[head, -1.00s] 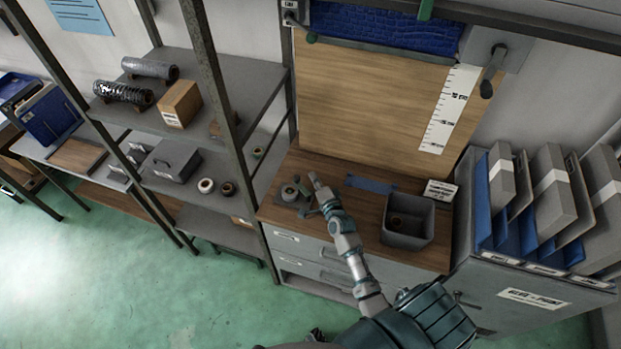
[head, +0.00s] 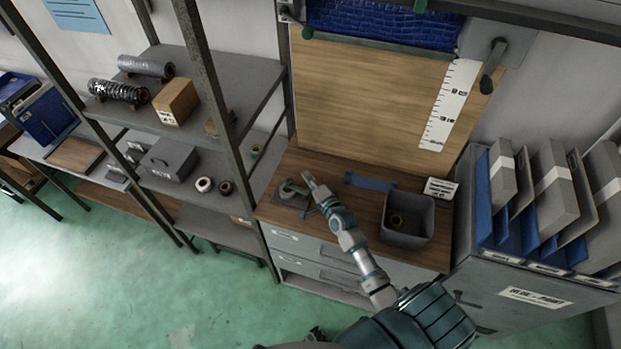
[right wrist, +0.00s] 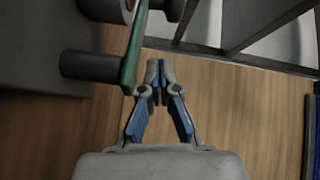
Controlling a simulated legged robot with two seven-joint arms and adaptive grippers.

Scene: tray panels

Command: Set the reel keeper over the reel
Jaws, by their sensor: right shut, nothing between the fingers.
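In the right wrist view the reel (right wrist: 106,8) is cut off at the top edge. A narrow green bar, seemingly the reel keeper (right wrist: 134,48), runs beside the reel, close to a grey cylinder (right wrist: 90,66). Whether it lies over the reel is unclear. My right gripper (head: 308,176) is shut and empty, just right of the reel. In the wrist view its fingertips (right wrist: 156,66) are close beside the green bar; contact is unclear. My left gripper is not seen.
A grey open bin (head: 407,236) with a brown ring inside stands right on the bench. A metal shelf post (head: 268,240) stands close left. Bare wood lies between gripper and bin.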

